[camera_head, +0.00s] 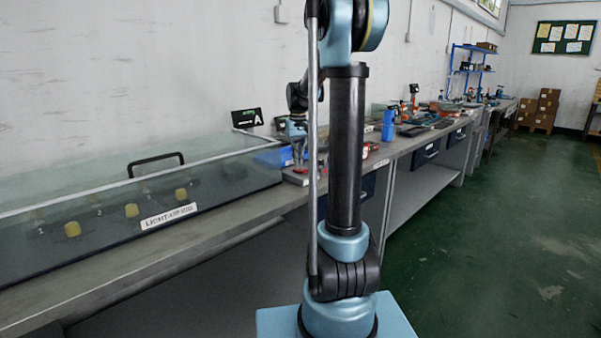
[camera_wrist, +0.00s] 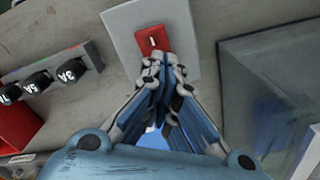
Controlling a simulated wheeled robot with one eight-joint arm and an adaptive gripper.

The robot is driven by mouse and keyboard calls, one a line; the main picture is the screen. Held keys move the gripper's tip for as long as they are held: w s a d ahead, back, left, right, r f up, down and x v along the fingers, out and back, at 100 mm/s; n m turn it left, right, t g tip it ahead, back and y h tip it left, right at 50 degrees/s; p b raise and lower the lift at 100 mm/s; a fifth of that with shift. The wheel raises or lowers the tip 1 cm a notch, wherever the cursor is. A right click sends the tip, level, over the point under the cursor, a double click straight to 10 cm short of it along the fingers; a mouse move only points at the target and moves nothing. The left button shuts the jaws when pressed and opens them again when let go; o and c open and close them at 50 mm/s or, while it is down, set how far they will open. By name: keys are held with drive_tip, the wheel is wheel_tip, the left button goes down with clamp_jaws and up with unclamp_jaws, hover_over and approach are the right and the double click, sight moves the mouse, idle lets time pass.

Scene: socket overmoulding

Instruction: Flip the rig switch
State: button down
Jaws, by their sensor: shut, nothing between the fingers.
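The rig switch is a red rocker (camera_wrist: 152,39) with a white mark, set in a pale plate (camera_wrist: 123,22) in the wrist view. My gripper (camera_wrist: 162,62) is shut and empty. Its fingertips are at the lower edge of the red rocker and overlap it in the picture. I cannot tell whether they touch it. The lower part of the plate is partly hidden behind the fingers.
A row of black knobs (camera_wrist: 72,70) and a red block (camera_wrist: 15,128) lie left of the switch. A dark glassy panel (camera_wrist: 270,85) is at the right. In the head view a glass-lidded case (camera_head: 100,205) covers the bench's left part. Green floor (camera_head: 500,230) is clear at right.

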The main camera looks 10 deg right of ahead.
sight(298, 169)
drive_tip(key=shift+r, duration=2.6)
drive_tip(key=shift+s, duration=0.25)
drive_tip(key=s+f+t, duration=0.1)
drive_tip(key=s+f, duration=0.4)
drive_tip(key=s, duration=0.9)
drive_tip(key=s+f+t, duration=0.1)
drive_tip(key=s+f, duration=0.3)
drive_tip(key=s, duration=1.1)
drive_tip(key=s+f, duration=0.7)
drive_tip(key=f, duration=0.1)
drive_tip(key=shift+s+d+f+m, duration=0.25)
drive_tip(key=shift+d+f+m, duration=0.05)
drive_tip(key=shift+m, duration=0.1)
